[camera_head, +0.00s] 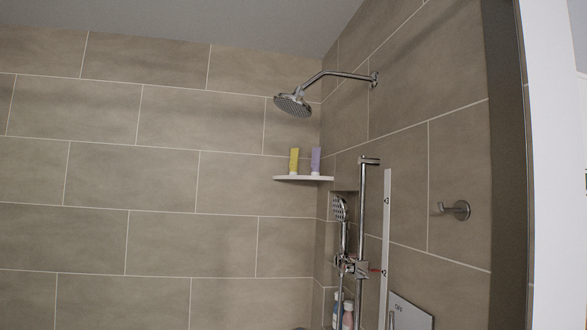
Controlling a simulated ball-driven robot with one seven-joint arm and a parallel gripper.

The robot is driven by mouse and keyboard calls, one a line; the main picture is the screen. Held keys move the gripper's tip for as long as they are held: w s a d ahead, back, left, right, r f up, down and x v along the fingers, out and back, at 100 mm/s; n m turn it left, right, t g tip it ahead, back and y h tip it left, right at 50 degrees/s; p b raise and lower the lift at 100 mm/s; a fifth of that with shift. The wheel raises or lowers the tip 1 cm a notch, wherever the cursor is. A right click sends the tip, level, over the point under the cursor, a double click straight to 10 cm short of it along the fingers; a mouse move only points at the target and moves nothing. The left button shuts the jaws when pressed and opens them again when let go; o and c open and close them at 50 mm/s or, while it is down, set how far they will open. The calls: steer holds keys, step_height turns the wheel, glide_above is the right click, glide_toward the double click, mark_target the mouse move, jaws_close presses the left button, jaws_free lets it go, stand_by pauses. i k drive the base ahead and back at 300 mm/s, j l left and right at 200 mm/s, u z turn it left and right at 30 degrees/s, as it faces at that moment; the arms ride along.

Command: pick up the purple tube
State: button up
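The purple tube (316,161) stands upright on a small white corner shelf (303,178) in the tiled shower, below the shower head. A yellow tube (294,161) stands just to its left on the same shelf, with a small gap between them. My gripper does not show in this view, so its state cannot be seen.
A fixed shower head (293,105) hangs above the shelf. A vertical rail (361,215) with a hand shower (340,208) stands right of and below the shelf. Bottles (348,315) sit lower down. A wall knob (460,210) sticks out at right. A white edge (556,160) borders the right.

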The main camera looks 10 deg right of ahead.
mark_target(316, 163)
steer(key=i+u, duration=0.1)
steer(key=i, duration=2)
